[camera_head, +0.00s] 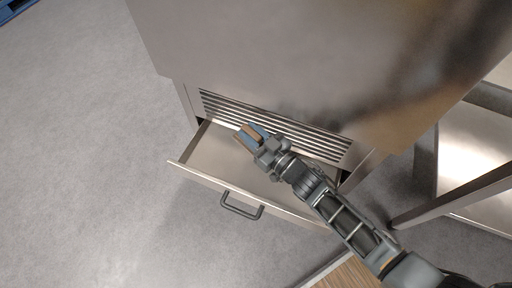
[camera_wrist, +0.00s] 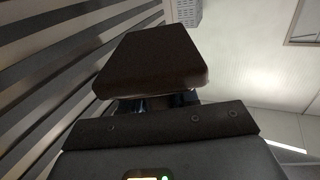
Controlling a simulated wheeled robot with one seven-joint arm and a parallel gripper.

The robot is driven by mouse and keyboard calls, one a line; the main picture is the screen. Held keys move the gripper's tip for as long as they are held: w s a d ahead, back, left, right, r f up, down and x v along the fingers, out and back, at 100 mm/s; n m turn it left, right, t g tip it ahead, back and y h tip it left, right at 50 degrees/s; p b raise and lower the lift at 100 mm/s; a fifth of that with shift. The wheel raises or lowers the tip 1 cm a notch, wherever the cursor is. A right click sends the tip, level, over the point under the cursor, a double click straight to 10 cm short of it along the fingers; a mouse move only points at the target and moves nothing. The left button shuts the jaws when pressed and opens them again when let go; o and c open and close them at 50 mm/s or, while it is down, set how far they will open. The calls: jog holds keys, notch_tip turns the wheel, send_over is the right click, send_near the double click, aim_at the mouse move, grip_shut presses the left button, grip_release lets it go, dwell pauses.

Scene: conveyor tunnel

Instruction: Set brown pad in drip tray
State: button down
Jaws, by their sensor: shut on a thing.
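The drip tray (camera_head: 205,154) is a pulled-out metal drawer with a dark handle, low on the front of a steel machine in the head view. My gripper (camera_head: 251,135) is over the back part of the tray, close to the slatted vent. It is shut on the brown pad (camera_wrist: 152,60), which fills the middle of the wrist view as a dark brown block with rounded edges. In the head view only a small brown part of the pad shows between blue-grey fingers. I cannot tell its exact height above the tray floor. The visible tray floor is bare.
The machine's slatted vent (camera_head: 285,131) is right behind my gripper and runs along the left of the wrist view. A metal frame table (camera_head: 470,160) stands at the right. The grey floor (camera_head: 90,150) at the left is clear.

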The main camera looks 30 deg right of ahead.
notch_tip(320, 180, down, 9)
jog(key=b, duration=0.4)
jog(key=shift+f, duration=0.2)
jog(key=shift+f+b, duration=0.45)
jog(key=shift+b, duration=0.15)
jog(key=shift+f, duration=0.2)
jog(key=c, duration=0.8)
grip_release()
jog(key=shift+c, duration=0.2)
jog(key=shift+r, duration=0.15)
